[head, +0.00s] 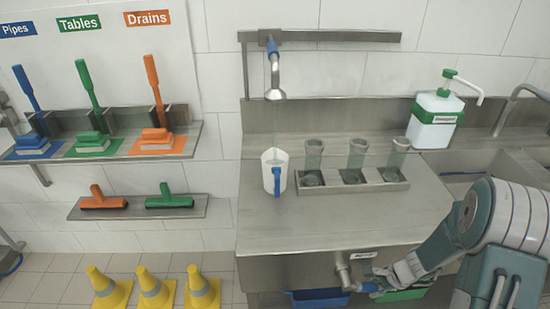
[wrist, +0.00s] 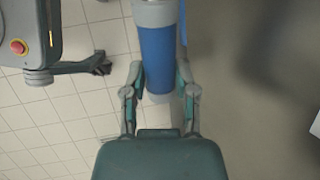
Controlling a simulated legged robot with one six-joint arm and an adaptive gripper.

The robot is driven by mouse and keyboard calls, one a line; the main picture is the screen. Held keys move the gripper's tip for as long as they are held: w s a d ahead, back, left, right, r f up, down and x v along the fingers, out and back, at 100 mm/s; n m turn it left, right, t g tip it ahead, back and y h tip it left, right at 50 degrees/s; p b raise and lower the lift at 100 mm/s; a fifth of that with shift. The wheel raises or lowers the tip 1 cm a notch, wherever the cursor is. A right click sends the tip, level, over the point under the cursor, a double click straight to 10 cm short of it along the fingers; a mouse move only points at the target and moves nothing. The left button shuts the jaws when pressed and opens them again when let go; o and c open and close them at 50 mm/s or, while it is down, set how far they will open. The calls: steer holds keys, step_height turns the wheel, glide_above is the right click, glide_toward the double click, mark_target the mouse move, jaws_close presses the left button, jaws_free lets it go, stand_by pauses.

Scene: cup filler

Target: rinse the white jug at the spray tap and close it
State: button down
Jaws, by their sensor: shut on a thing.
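The white jug (head: 268,178) with a blue handle stands upright on the steel counter, below the spray tap (head: 275,78) on the wall. A faint pale streak runs from the tap head down toward the jug. Whether it is water I cannot tell for sure. A valve pipe (head: 343,275) sticks out from the counter's front, and its blue lever (wrist: 158,50) fills the top middle of the wrist view. My gripper (head: 376,284) is down at this lever, well away from the jug. In the wrist view its fingers (wrist: 160,84) are shut on the blue lever from both sides.
A steel rack (head: 352,184) with several glass tubes stands right of the jug. A white-green pump bottle (head: 436,118) and a sink (head: 470,165) are farther right. Blue (head: 318,298) and green bins sit below the counter. Yellow cones (head: 153,288) stand at left. The front counter is clear.

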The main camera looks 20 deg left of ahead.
steer(key=shift+w+r, duration=0.1)
steer(key=shift+w, duration=0.1)
steer(key=shift+d+r+t+h, duration=0.15)
steer(key=shift+r+t+h, duration=0.45)
steer(key=shift+r+h, duration=0.9)
steer(key=shift+f, duration=0.15)
